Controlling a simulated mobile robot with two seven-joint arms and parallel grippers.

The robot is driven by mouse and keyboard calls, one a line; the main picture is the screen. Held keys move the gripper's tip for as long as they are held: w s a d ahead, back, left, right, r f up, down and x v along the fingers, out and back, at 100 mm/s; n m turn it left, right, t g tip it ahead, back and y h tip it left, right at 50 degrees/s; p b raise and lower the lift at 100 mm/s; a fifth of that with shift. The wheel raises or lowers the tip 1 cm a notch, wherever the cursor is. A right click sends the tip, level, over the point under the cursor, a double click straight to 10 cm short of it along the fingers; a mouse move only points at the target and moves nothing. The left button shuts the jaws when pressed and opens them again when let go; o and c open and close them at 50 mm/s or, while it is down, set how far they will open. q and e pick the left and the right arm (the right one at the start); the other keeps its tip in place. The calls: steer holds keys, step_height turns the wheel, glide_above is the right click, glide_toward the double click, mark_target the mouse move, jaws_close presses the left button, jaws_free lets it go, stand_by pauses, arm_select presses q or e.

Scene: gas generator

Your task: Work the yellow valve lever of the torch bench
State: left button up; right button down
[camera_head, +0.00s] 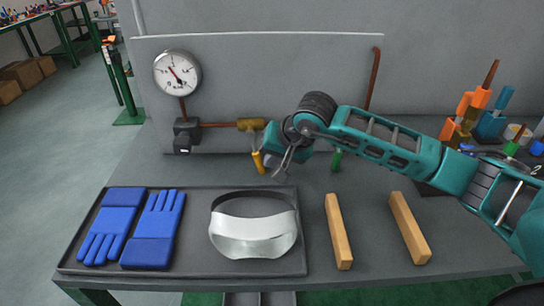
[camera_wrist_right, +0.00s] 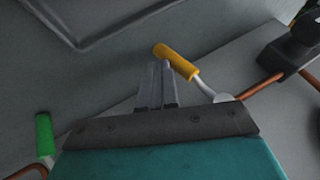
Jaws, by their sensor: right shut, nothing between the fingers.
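The yellow valve lever (camera_head: 258,162) hangs down below a brass valve body (camera_head: 251,124) on the copper pipe of the bench. In the right wrist view the yellow lever (camera_wrist_right: 176,60) slants just beside the fingers. My right gripper (camera_head: 280,167) is shut and empty, right of the lever in the head view. In the right wrist view its fingertips (camera_wrist_right: 159,68) are together, very close to the lever; I cannot tell whether they touch it. A green lever (camera_head: 337,160) hangs farther right, partly behind my arm; it also shows in the right wrist view (camera_wrist_right: 44,135). My left gripper is not in view.
A pressure gauge (camera_head: 177,73) stands above a dark fitting (camera_head: 187,134) at the left. A dark tray (camera_head: 196,267) holds blue gloves (camera_head: 154,230) and a face visor (camera_head: 253,237). Two wooden bars (camera_head: 338,232) lie right of it. Coloured items (camera_head: 468,112) stand at the right back.

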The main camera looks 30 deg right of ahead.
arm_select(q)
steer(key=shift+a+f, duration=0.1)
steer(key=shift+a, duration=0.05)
arm_select(e)
steer(key=shift+f, duration=0.1)
steer(key=b, duration=0.2)
steer(key=f+t+y+b, duration=0.1)
steer(key=b, duration=0.2)
steer(key=shift+w+a+f+m+y, duration=0.2)
steer(key=shift+a+m+y, duration=0.1)
steer(key=shift+a, duration=0.1)
steer(key=shift+w+a+r+y+b, duration=0.1)
steer(key=shift+a+y+b, duration=0.25)
steer(key=shift+b, duration=0.8)
steer(key=shift+r, duration=0.2)
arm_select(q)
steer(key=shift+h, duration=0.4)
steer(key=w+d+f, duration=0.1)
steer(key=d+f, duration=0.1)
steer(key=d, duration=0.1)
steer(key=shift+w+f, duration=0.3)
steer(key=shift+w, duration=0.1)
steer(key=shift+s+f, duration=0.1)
